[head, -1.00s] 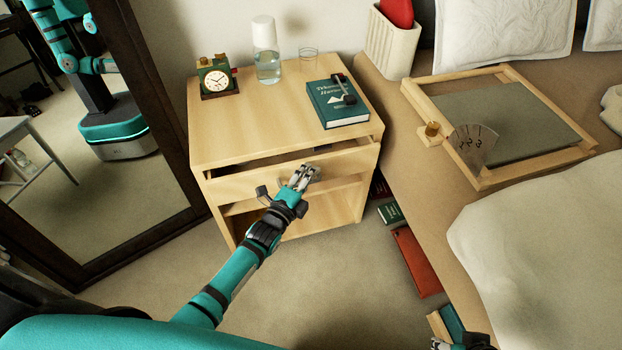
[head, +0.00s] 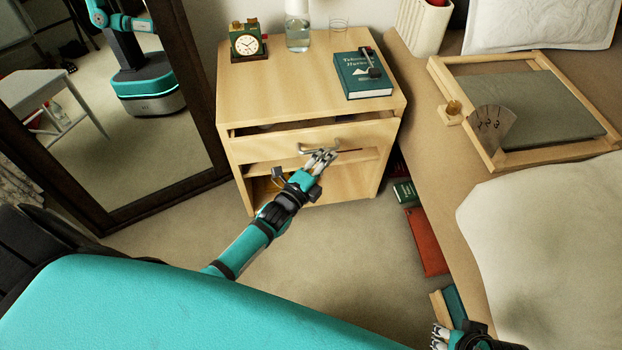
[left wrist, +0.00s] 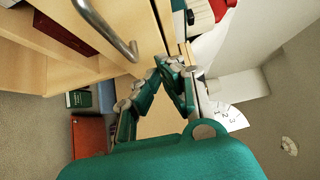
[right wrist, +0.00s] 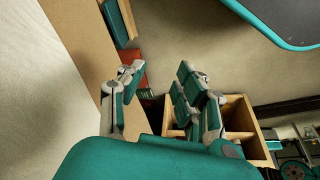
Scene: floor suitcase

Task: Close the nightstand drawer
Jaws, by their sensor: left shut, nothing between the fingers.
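The wooden nightstand (head: 310,80) stands by the bed. Its drawer front (head: 375,133) sits slightly out, with a narrow dark gap above it under the top. A grey bar handle (head: 303,150) is on the drawer front, and it also shows in the left wrist view (left wrist: 108,30). My left gripper (head: 322,156) is shut and empty, at the right end of the handle. Its fingertips (left wrist: 168,66) are close to the drawer front; I cannot tell whether they touch. My right gripper (head: 438,335) is low at the right, open and empty, also in the right wrist view (right wrist: 155,78).
A dark-framed mirror (head: 190,90) is at left, the bed (head: 540,225) at right. Books (head: 426,240) lie on the floor between.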

